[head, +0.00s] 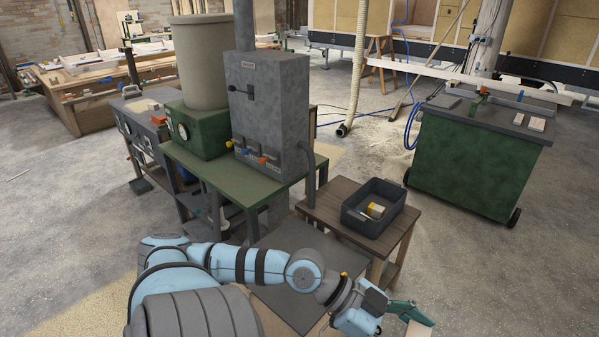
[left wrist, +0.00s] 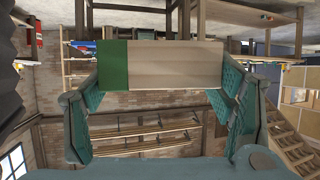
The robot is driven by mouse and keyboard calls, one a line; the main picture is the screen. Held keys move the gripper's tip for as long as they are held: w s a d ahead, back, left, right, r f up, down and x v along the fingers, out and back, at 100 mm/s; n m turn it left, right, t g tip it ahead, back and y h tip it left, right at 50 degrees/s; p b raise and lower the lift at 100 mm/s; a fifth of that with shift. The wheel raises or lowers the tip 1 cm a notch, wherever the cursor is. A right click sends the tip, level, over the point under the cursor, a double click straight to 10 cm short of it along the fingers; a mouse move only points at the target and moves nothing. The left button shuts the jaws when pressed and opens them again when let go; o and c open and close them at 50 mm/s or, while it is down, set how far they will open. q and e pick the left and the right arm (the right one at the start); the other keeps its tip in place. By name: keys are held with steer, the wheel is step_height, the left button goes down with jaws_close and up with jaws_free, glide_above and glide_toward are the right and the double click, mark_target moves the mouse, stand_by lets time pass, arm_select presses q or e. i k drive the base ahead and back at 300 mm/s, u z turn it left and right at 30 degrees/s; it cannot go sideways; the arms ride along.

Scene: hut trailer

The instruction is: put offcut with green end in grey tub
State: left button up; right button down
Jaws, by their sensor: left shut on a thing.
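The offcut with the green end (left wrist: 175,65) is a pale wooden block, seen large in the left wrist view with its green end on the left. My left gripper (left wrist: 158,88) is shut on it, one finger by each end. In the head view my left gripper (head: 402,311) is at the bottom, and part of the pale offcut (head: 418,329) shows at the frame's lower edge. The grey tub (head: 361,222) sits on a small wooden table, up and left of the gripper in the picture. Small yellow and pale wood pieces lie inside it. My right gripper is out of view.
The brown wooden table (head: 325,205) bears the tub. A green bench (head: 285,186) with a grey machine (head: 268,105) stands to its left. A green wheeled cabinet (head: 470,165) stands at the right. Open concrete floor lies between the tub's table and the cabinet.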

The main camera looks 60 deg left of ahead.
mark_target(382, 205)
steer(key=u, duration=0.8)
steer(key=i, duration=2.55)
steer(key=u, duration=0.4)
